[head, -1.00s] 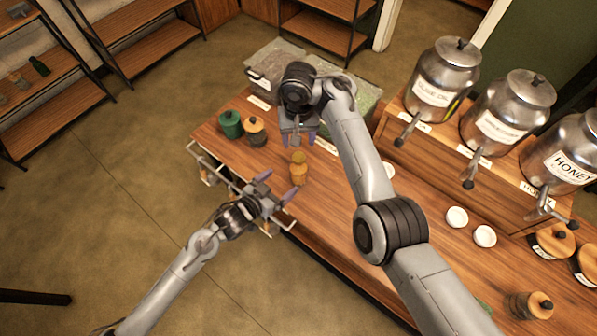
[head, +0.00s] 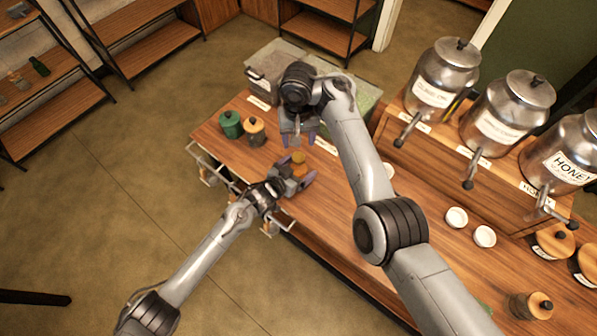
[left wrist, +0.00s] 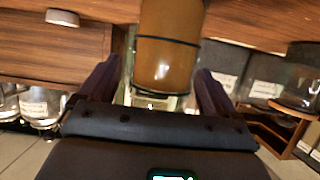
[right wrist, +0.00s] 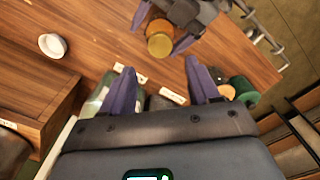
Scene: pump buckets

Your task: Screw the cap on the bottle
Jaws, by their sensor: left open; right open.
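The amber bottle (head: 298,158) stands near the table's front edge, with a round golden top in the right wrist view (right wrist: 160,42). I cannot tell if that top is a separate cap. My left gripper (head: 297,171) is open, with its fingers on either side of the bottle. In the left wrist view the bottle's brown body (left wrist: 168,45) lies between the spread fingers, with no clear contact. My right gripper (head: 298,139) is open and empty, just beyond the bottle, pointing down. No loose cap is clearly seen in either gripper.
A green jar (head: 230,125) and a dark jar with a wooden lid (head: 254,131) stand left of the bottle. White dishes (head: 456,217) lie to the right. Metal dispensers (head: 441,82) stand on a wooden stand. A metal rail (head: 212,166) runs along the front edge.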

